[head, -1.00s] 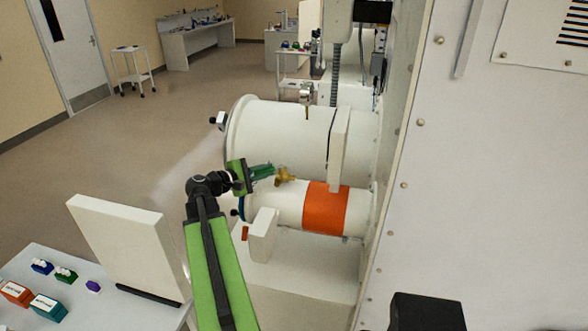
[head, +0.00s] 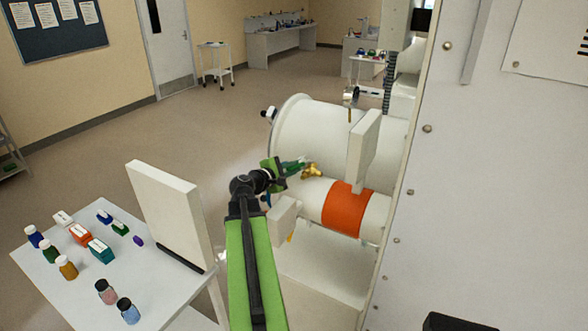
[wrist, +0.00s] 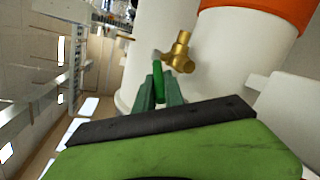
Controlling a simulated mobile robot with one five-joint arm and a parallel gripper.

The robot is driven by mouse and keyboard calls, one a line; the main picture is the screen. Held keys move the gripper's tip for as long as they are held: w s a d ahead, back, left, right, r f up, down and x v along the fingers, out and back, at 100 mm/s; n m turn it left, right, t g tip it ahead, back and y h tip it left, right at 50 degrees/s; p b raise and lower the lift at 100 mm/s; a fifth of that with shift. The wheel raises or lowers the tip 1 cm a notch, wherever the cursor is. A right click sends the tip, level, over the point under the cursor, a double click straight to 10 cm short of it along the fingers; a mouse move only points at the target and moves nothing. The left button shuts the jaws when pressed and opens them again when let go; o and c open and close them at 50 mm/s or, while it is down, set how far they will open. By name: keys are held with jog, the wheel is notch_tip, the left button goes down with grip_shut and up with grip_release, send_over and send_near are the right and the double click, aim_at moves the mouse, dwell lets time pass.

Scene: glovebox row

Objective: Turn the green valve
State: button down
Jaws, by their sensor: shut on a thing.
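The green valve has a brass body (head: 312,171) on top of the smaller white cylinder with the orange band. In the wrist view the brass body (wrist: 180,54) stands just beyond my fingertips, and the green handle (wrist: 158,78) lies between them. My gripper (head: 293,166) reaches the valve from the left in the head view. In the wrist view my gripper (wrist: 163,88) is shut on the green handle. The handle is mostly hidden by my fingers in the head view.
A larger white cylinder (head: 318,130) lies behind the valve. A white panel (head: 365,145) stands to its right. The cabinet wall (head: 480,180) fills the right side. A table (head: 70,275) with bottles and boxes stands at the lower left. Open floor lies beyond.

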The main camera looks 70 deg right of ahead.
jog(key=shift+s+d+r, duration=0.1)
jog(key=shift+s+d, duration=0.05)
jog(key=shift+s, duration=0.05)
jog(key=c, duration=1.4)
grip_release()
jog(key=shift+s+d, duration=0.2)
jog(key=shift+s, duration=0.05)
jog(key=shift+c, duration=0.2)
